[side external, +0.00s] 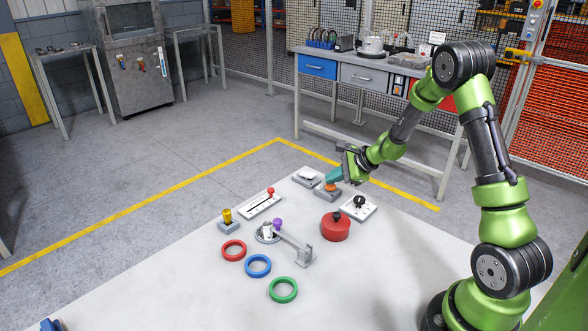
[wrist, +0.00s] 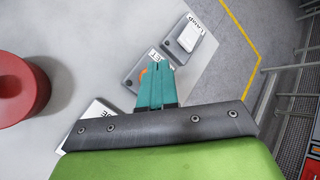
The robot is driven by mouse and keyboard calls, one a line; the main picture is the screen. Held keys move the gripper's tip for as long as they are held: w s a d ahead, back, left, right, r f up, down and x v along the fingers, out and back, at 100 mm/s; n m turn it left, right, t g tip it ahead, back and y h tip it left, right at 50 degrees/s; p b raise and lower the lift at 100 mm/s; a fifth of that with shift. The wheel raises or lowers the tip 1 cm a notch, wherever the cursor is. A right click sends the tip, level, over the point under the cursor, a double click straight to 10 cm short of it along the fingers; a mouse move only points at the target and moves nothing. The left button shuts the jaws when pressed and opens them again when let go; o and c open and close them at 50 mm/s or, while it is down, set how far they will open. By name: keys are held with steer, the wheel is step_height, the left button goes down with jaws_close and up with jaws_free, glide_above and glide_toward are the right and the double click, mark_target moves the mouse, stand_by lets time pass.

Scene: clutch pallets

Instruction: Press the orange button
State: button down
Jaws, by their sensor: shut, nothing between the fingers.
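The orange button (side external: 331,187) sits on a small grey box (side external: 322,194) near the far edge of the white table. In the wrist view the orange button (wrist: 144,72) is mostly hidden behind my fingers, with only a sliver showing at their left. My gripper (side external: 332,176) has teal fingers, shut and empty, with the tips right at the button, just above or touching it; I cannot tell which. In the wrist view the fingertips of my gripper (wrist: 158,68) overlap the labelled grey box (wrist: 133,80).
A grey box with a white rocker (side external: 307,175) is beside it, and a white box with a black knob (side external: 358,206) is on the other side. A red round container (side external: 335,228), a red-knobbed slider (side external: 262,203), a yellow button (side external: 227,216) and coloured rings (side external: 258,266) stand nearer.

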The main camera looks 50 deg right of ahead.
mark_target(333, 187)
steer(key=shift+f, duration=0.35)
stand_by(0.4)
steer(key=shift+r, duration=0.8)
step_height(333, 187, up, 6)
stand_by(0.5)
